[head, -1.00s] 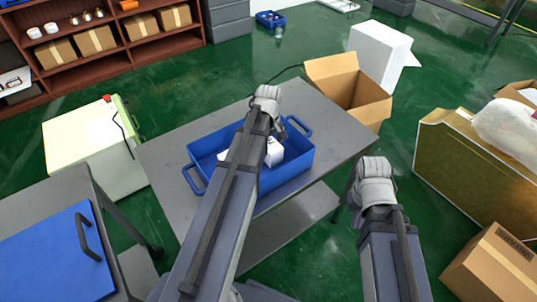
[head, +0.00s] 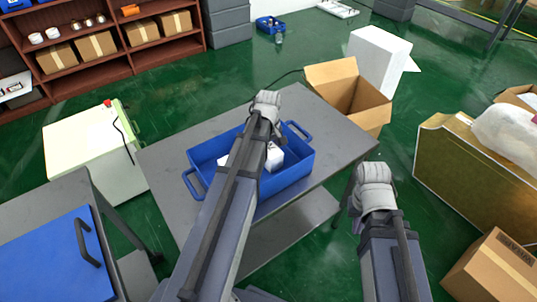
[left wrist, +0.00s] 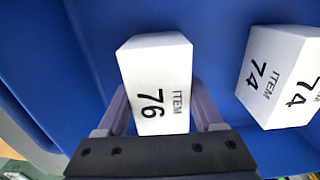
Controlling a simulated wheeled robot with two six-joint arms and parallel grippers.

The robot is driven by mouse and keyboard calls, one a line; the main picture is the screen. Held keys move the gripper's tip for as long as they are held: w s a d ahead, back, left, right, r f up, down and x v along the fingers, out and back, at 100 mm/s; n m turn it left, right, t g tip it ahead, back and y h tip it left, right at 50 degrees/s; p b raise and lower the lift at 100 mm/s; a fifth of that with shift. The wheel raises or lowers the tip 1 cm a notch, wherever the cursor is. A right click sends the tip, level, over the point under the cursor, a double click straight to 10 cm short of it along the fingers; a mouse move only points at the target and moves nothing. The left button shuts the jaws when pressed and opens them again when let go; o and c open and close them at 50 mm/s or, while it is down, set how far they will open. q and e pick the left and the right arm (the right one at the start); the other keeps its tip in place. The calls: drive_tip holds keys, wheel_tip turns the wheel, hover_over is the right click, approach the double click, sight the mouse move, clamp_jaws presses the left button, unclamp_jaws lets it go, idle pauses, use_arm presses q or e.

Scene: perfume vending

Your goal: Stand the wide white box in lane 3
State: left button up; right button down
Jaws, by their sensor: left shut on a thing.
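A white box marked ITEM 76 (left wrist: 155,80) is between the fingers of my left gripper (left wrist: 160,100), which is shut on it. A second white box marked ITEM 74 (left wrist: 278,78) is to its right, apart from it, in the blue tray (left wrist: 215,25). In the head view, my left arm reaches over the blue tray (head: 296,178) and hides the left gripper. Part of a white box (head: 274,157) shows right of the arm. My right gripper (head: 374,183) is at the right, away from the tray; its fingers cannot be made out. Lane 3 cannot be identified.
The tray stands on a grey table (head: 165,160). An open cardboard box (head: 345,92) is behind the table. A blue panel with a handle (head: 50,260) is at the lower left.

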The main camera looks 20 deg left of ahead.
use_arm(q)
clamp_jaws()
drive_tip(key=shift+r, duration=0.1)
wheel_tip(320, 180, up, 10)
drive_tip(key=p, duration=1)
